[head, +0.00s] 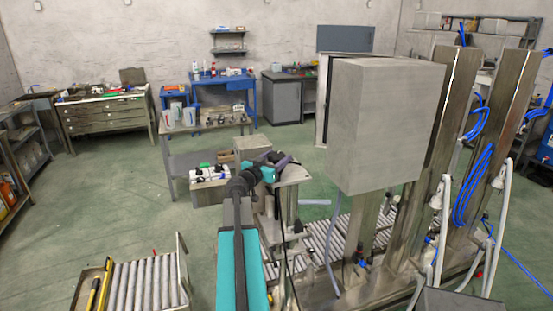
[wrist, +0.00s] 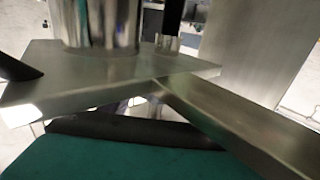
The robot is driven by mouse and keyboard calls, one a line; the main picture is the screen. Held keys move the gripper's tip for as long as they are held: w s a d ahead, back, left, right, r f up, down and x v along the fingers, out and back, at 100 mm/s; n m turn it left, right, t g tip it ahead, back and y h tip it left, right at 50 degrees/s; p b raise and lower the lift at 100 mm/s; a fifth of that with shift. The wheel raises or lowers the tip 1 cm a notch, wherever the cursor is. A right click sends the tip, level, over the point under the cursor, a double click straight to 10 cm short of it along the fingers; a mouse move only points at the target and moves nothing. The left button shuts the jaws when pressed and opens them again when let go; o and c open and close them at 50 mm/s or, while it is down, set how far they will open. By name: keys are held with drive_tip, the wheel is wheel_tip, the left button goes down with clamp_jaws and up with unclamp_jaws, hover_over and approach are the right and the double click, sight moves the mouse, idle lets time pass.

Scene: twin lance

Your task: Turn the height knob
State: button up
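My gripper (head: 280,161) is at the end of my teal and black arm, beside a metal stand with a flat top plate (head: 294,175) in the head view. No height knob can be clearly picked out in either view. In the wrist view a thick shiny metal cylinder (wrist: 98,24) stands on a flat metal plate (wrist: 110,72), with a smaller metal cylinder (wrist: 167,43) beside it. Dark parts of my gripper show at the left edge and along the bottom, above a teal part. Whether the fingers are apart or closed on something cannot be seen.
A large grey box (head: 385,125) on a post stands right of my gripper. A roller conveyor (head: 330,235) runs below it. Tall metal columns with blue hoses (head: 472,185) stand at right. A metal bar (wrist: 245,125) crosses the wrist view. Green floor (head: 110,205) is open at left.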

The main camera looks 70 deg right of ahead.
drive_tip(key=c, duration=0.4)
drive_tip(key=shift+a, duration=0.25)
drive_tip(key=shift+c, duration=0.6)
drive_tip(key=shift+d, duration=0.2)
drive_tip(key=shift+s+r+n+t+p, duration=0.1)
drive_tip(key=shift+r+n+t+p, duration=0.25)
drive_tip(key=shift+t+p, duration=0.4)
drive_tip(key=shift+n+t+p, duration=0.65)
drive_tip(key=shift+t+p, duration=0.1)
drive_tip(key=shift+p, duration=0.25)
drive_tip(key=shift+d+f+n+t+h, duration=0.1)
drive_tip(key=shift+n+t+h, duration=0.2)
drive_tip(key=shift+n+t, duration=0.8)
drive_tip(key=shift+t, duration=0.7)
drive_tip(key=shift+n+t+b, duration=0.3)
drive_tip(key=shift+t+b, duration=0.1)
